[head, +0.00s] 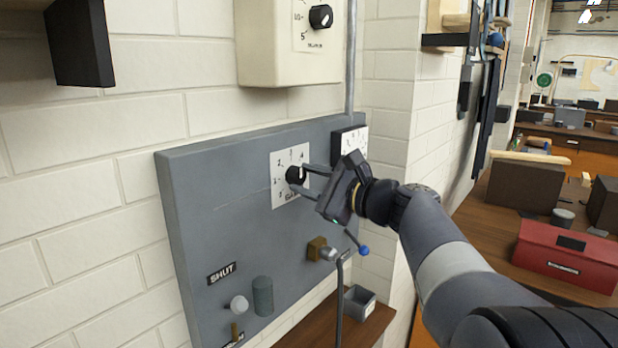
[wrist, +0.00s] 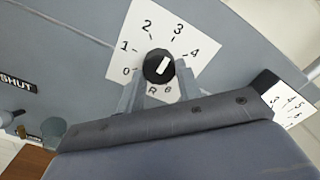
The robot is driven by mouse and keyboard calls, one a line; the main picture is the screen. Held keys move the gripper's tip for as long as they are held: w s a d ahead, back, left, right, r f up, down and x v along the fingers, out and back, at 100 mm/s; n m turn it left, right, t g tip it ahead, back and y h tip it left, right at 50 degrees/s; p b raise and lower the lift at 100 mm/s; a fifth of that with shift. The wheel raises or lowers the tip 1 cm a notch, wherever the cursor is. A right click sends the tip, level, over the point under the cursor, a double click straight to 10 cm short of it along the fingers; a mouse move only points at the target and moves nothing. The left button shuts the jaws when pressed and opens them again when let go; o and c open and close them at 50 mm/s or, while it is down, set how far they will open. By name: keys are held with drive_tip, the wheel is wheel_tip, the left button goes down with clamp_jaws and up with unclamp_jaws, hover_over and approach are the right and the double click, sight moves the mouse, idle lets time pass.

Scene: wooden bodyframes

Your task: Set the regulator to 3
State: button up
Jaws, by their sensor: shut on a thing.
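The regulator knob (head: 294,174) is round and black, on a white dial plate (head: 281,197) fixed to a grey wall panel. In the wrist view the knob (wrist: 152,64) has a white bar, and the plate (wrist: 190,72) shows numbers 0 to 4. The bar tilts up and right, roughly toward the 3; its exact reading is hard to tell. My gripper (head: 304,179) comes from the right and is shut on the knob. In the wrist view its two fingers (wrist: 160,84) reach the knob's lower side and hide part of the plate's lower lettering.
A second white dial (head: 351,143) stands close to the right on a dark block. A cream box (head: 268,60) with a black knob hangs above. A blue-tipped lever (head: 364,250), a brass block (head: 316,248) and a SHUT label (head: 221,272) are lower on the panel.

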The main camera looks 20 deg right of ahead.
drive_tip(key=shift+f, duration=0.1)
drive_tip(key=o, duration=1)
drive_tip(key=shift+c, duration=0.2)
drive_tip(key=b+v, duration=0.2)
drive_tip(key=v, duration=0.9)
drive_tip(key=shift+w+a, duration=0.1)
drive_tip(key=p+x, duration=0.2)
drive_tip(key=x, duration=0.8)
drive_tip(key=shift+w+a, duration=0.2)
drive_tip(key=shift+w, duration=0.15)
drive_tip(key=shift+s, duration=0.1)
